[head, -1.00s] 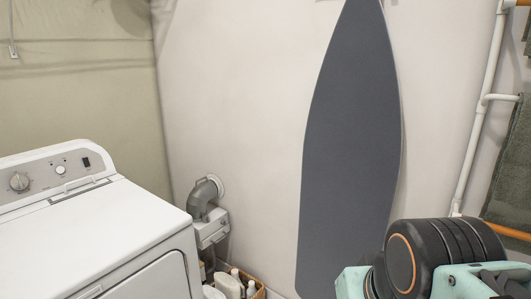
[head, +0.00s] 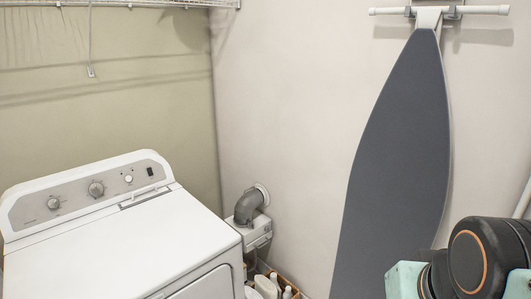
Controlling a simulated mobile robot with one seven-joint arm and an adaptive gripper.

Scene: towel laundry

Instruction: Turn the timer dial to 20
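A white laundry machine (head: 170,237) stands at the lower left, with a grey control panel (head: 75,198) along its raised back. The panel carries a round dial at its left (head: 53,204) and a larger round dial near its middle (head: 96,189). A small white knob (head: 128,179) and a dark switch (head: 150,171) sit to their right. The markings are too small to read, so I cannot tell which dial is the timer or where it points. Part of my arm shows at the lower right, well away from the panel. My gripper is out of view.
A dark ironing board (head: 398,150) hangs on the back wall. A grey vent pipe (head: 248,207) and a basket of bottles (head: 284,287) are right of the machine. A wire shelf (head: 140,3) runs above. The machine's top is clear.

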